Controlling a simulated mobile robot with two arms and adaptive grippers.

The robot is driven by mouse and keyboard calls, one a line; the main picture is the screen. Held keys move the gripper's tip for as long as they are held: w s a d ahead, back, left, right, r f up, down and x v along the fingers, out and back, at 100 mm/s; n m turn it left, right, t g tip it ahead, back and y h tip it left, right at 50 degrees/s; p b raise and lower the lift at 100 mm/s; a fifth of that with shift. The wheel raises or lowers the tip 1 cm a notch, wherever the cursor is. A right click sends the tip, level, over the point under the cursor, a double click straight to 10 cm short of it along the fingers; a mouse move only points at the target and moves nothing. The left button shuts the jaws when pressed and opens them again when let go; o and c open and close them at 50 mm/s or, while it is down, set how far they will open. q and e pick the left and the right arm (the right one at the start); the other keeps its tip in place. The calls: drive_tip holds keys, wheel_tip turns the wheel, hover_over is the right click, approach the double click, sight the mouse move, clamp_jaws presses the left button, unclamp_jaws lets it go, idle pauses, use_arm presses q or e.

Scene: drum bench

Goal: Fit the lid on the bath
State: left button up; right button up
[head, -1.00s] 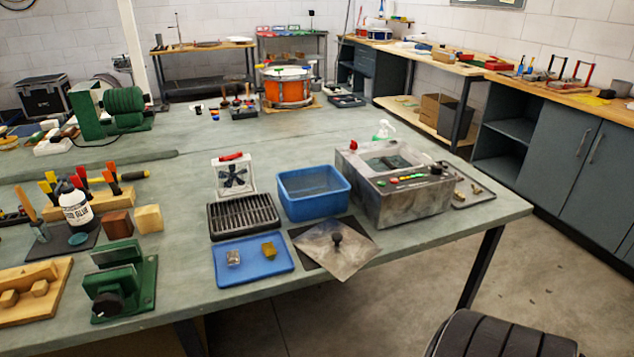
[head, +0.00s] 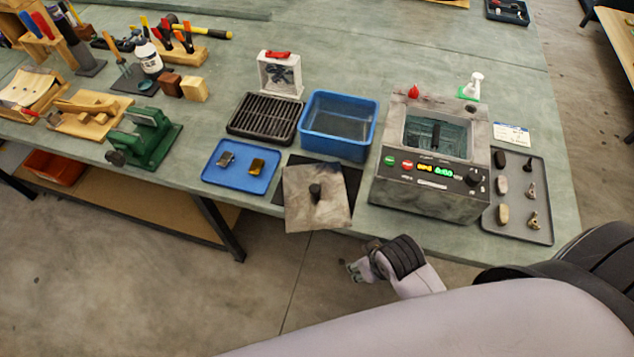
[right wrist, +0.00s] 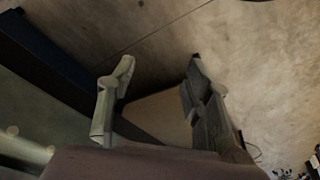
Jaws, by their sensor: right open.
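The lid (head: 300,207) is a flat grey metal plate with a black knob (head: 315,190). It lies on a dark mat at the bench's front edge and overhangs that edge. The bath (head: 430,170) is a grey metal box with an open top, lit buttons and a dial on its front, standing right of the lid. My right gripper (head: 357,270) is in front of the bench edge, below and right of the lid, apart from it. In the right wrist view its fingers (right wrist: 158,88) are spread with nothing between them. My left gripper is not in view.
A blue bin (head: 339,150), a black rack (head: 264,131) and a blue tray (head: 225,184) with two small blocks crowd the lid's back and left. A grey tray (head: 541,220) of small parts lies right of the bath. A green spray bottle (head: 471,88) stands behind it.

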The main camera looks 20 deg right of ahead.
drive_tip(key=w+a+r+n+t+y+p, duration=0.1)
drive_tip(key=a+r+p, duration=0.1)
drive_tip(key=r, duration=0.6)
drive_tip(key=w+a+r+p, duration=0.1)
drive_tip(key=a+r, duration=0.1)
drive_tip(key=r, duration=0.5)
drive_tip(key=w+a+r+n+g+y, duration=0.25)
drive_tip(key=w+a+r+n, duration=0.3)
drive_tip(key=w+a, duration=0.4)
wheel_tip(320, 180, up, 8)
drive_tip(key=n+g+h, duration=0.2)
drive_tip(key=n+h, duration=0.1)
drive_tip(key=h, duration=0.1)
hover_over(315, 187)
drive_tip(key=shift+t, duration=0.25)
wheel_tip(315, 187, down, 12)
drive_tip(key=shift+s+d+r+p, duration=0.1)
drive_tip(key=shift+s+p, duration=0.05)
drive_tip(key=shift+p, duration=0.95)
wheel_tip(315, 187, down, 4)
drive_tip(key=shift+f+p, duration=0.1)
drive_tip(key=shift+p, duration=0.75)
drive_tip(key=shift+f, duration=0.55)
drive_tip(key=shift+c, duration=0.5)
clamp_jaws()
